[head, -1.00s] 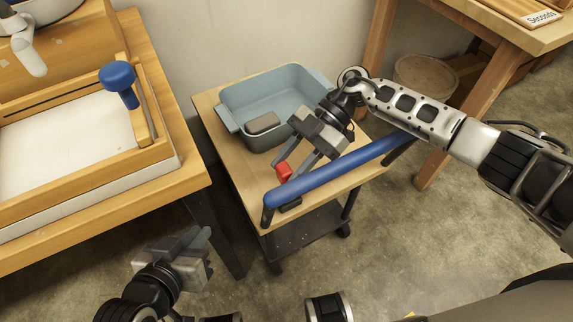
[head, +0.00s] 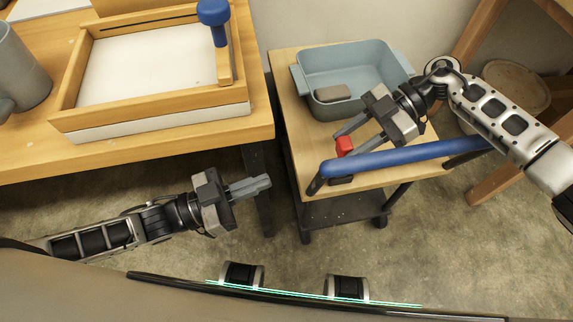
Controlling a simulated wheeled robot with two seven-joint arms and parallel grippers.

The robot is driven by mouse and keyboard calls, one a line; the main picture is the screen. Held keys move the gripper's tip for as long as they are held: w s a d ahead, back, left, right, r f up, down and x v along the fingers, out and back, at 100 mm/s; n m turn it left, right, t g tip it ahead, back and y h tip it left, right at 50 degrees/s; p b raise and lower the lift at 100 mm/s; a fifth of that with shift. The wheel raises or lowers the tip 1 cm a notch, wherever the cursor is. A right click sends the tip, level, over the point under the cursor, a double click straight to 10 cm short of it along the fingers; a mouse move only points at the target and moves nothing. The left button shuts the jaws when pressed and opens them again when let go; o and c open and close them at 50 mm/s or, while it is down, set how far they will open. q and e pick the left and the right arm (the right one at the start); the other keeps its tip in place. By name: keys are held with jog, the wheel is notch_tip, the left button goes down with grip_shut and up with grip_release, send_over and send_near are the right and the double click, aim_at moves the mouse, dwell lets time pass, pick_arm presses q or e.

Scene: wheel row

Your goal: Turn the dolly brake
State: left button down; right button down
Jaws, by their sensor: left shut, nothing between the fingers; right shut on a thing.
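The dolly (head: 285,85) is a small wooden-topped cart with a blue push bar (head: 400,158) along its near edge. A small red piece (head: 344,146), which looks like the brake lever, stands just behind the left part of the bar, above a dark block (head: 341,180). My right gripper (head: 346,142) reaches over the cart from the right and is shut on the red piece; its fingers hide part of it. My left gripper (head: 266,184) is shut and empty, left of the cart and in front of the wooden table.
A blue-grey tub (head: 302,80) holding a grey block (head: 332,93) sits on the cart behind my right gripper. The wooden table (head: 200,140) at left bears a framed tray with a blue knob (head: 213,12) and a grey mug (head: 18,70). A wooden bench leg (head: 487,35) is at right.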

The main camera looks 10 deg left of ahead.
aim_at(336, 153)
pick_arm(q)
jog(key=x, duration=1.3)
jog(key=shift+d, duration=0.1)
jog(key=shift+r, duration=0.1)
